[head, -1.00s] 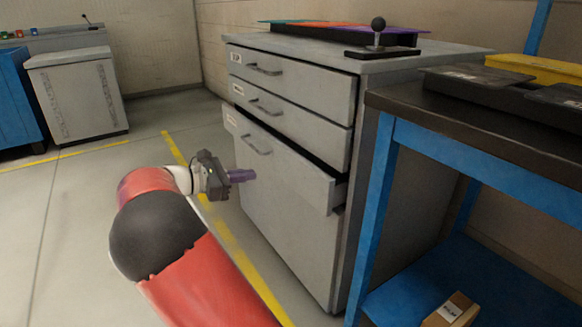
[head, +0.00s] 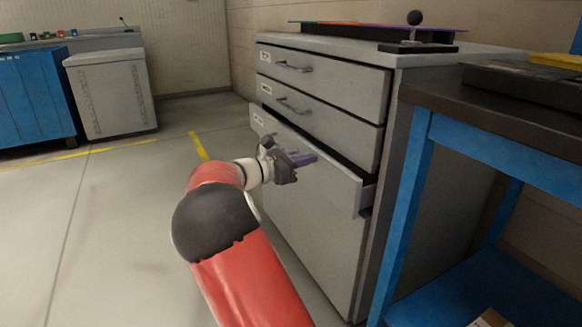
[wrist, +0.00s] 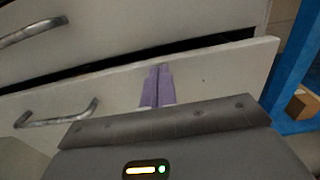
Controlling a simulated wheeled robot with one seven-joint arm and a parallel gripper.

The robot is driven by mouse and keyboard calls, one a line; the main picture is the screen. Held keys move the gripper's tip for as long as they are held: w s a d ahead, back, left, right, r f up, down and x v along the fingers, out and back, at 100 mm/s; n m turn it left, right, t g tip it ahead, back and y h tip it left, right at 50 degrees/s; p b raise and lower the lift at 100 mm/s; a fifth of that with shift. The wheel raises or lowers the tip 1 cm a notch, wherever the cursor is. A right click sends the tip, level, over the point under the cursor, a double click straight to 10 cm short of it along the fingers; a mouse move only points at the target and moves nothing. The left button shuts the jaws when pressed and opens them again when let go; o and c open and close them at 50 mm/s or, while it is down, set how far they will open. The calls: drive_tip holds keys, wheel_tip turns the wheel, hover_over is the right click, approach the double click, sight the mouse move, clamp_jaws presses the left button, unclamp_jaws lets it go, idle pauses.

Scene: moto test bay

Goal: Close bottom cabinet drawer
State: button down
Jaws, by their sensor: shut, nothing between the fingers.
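The grey cabinet (head: 418,203) stands at centre right with its upper two drawers flush. The bottom drawer (head: 335,183) is pulled out a little, with a dark gap along its top edge; it also shows in the wrist view (wrist: 215,75). My gripper (head: 314,158) is shut and empty in front of the drawer face. In the wrist view its purple fingers (wrist: 157,72) overlap the drawer front's upper part, right of the bar handle (wrist: 57,115). I cannot tell whether the fingertips touch the face.
A blue-framed table (head: 408,200) with a dark top stands close by the cabinet's right side. A small box (wrist: 300,104) sits on its lower shelf. A joystick (head: 414,25) is on the cabinet top. Open floor lies to the left.

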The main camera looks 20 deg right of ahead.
sight(320, 155)
drive_tip(key=shift+d, duration=0.45)
drive_tip(key=shift+d+r, duration=0.1)
drive_tip(key=shift+d, duration=0.3)
drive_tip(key=shift+d+p, duration=0.85)
drive_tip(key=shift+d, duration=1.05)
drive_tip(key=shift+r, duration=0.1)
